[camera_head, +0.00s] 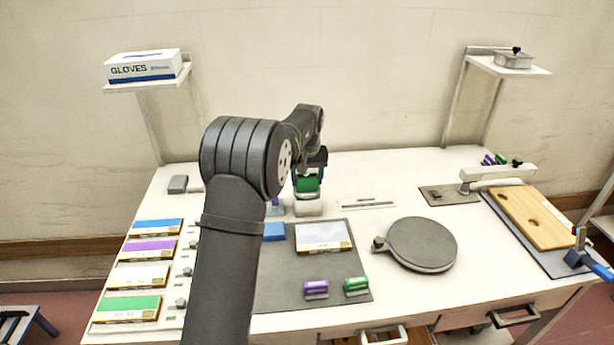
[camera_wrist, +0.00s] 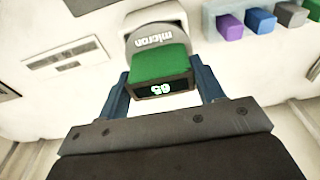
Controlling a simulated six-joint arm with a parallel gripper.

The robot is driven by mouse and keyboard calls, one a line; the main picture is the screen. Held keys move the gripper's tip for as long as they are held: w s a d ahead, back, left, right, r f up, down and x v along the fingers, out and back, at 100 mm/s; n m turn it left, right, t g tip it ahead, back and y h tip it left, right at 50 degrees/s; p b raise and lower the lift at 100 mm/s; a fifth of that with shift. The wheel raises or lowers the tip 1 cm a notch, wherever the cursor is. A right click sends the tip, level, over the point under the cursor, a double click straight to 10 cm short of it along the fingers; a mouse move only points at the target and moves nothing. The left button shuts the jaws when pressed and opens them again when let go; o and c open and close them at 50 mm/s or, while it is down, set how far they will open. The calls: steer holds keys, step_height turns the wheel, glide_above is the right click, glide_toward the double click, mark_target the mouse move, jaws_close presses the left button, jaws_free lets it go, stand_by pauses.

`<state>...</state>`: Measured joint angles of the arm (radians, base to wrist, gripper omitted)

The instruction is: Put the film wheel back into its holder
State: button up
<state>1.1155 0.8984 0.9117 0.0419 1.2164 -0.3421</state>
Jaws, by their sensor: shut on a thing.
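The film wheel (camera_head: 307,184) has a green block with a dark face and light digits. In the wrist view its green block (camera_wrist: 160,64) sits between my blue fingers, against a grey rounded part marked "micron". My gripper (camera_wrist: 165,88) is shut on the green block and points down; it also shows at the arm's end in the head view (camera_head: 308,174). A white block, apparently the holder (camera_head: 308,207), stands directly below the wheel; its pale edge (camera_wrist: 150,18) shows behind the grey part. I cannot tell whether the wheel is seated in it.
Coloured blocks in a row (camera_wrist: 260,20) lie close by at upper right in the wrist view. A dark mat (camera_head: 275,290) bears a pale panel and purple and green rollers. A round grey plate (camera_head: 421,244) and wooden board (camera_head: 535,217) are right. My arm hides part of the table.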

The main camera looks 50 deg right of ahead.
steer(key=o, duration=1.5)
steer(key=shift+c, duration=0.2)
steer(key=shift+r, duration=3.5)
steer(key=shift+f, duration=3.55)
steer(key=shift+r, duration=0.15)
steer(key=shift+r, duration=3.7)
